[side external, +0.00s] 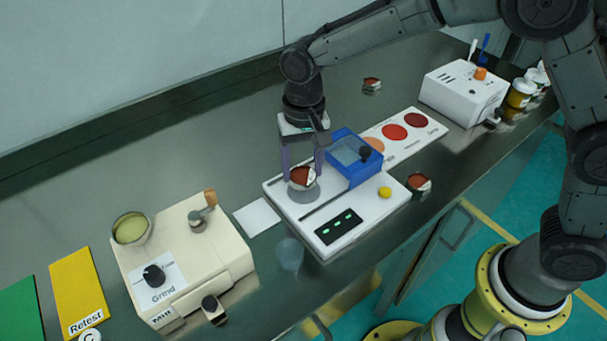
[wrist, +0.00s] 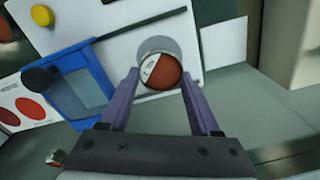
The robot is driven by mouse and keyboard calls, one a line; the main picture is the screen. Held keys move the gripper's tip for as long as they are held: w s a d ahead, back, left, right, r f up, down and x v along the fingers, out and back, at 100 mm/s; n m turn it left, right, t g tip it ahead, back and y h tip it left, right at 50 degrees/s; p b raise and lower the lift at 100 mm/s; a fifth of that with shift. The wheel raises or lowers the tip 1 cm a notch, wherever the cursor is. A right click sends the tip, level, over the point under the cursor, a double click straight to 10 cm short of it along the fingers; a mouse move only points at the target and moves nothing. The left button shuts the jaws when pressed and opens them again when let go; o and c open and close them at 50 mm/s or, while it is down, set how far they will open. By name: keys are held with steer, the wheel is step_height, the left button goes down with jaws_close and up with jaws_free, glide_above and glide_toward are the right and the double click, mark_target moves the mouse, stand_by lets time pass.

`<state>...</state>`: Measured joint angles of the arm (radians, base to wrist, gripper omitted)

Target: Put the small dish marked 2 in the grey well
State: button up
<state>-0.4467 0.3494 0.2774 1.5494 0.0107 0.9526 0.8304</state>
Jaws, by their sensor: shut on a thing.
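A small dish with red-brown contents and a white label (side external: 303,177) is between the fingers of my gripper (side external: 302,172), which is shut on it. In the wrist view the dish (wrist: 165,73) sits between the two purple fingertips (wrist: 160,80). The mark on its label is too small to read. The grey well (side external: 303,195) is a round grey patch on the white machine, directly under the dish. In the wrist view part of the well (wrist: 158,45) shows past the dish's far edge. The dish looks at or just above the well; I cannot tell if it touches.
A blue frame with a clear window (side external: 355,155) stands beside the well on the white machine (side external: 365,215). Similar dishes stand at the back (side external: 372,87) and at the machine's right (side external: 419,184). A cream grinder (side external: 185,260) is at left. A white square (side external: 257,217) lies between.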

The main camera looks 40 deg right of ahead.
mark_target(305, 178)
steer(key=shift+s+f, duration=0.1)
steer(key=shift+f, duration=1.2)
steer(key=shift+f, duration=0.1)
steer(key=o, duration=1.3)
steer(key=shift+o, duration=0.2)
step_height(305, 178, up, 12)
steer(key=shift+s+d+r, duration=0.1)
steer(key=shift+d+r, duration=0.05)
steer(key=shift+r, duration=0.05)
steer(key=s+d+r+n+t, duration=0.1)
steer(key=s+d+r+t, duration=0.1)
steer(key=s+d+r, duration=0.5)
steer(key=s+d+f+n+t, duration=0.3)
steer(key=s+d, duration=0.9)
steer(key=s, duration=0.5)
steer(key=shift+d+f+t, duration=0.2)
steer(key=shift+f+t, duration=0.1)
steer(key=shift+f, duration=0.15)
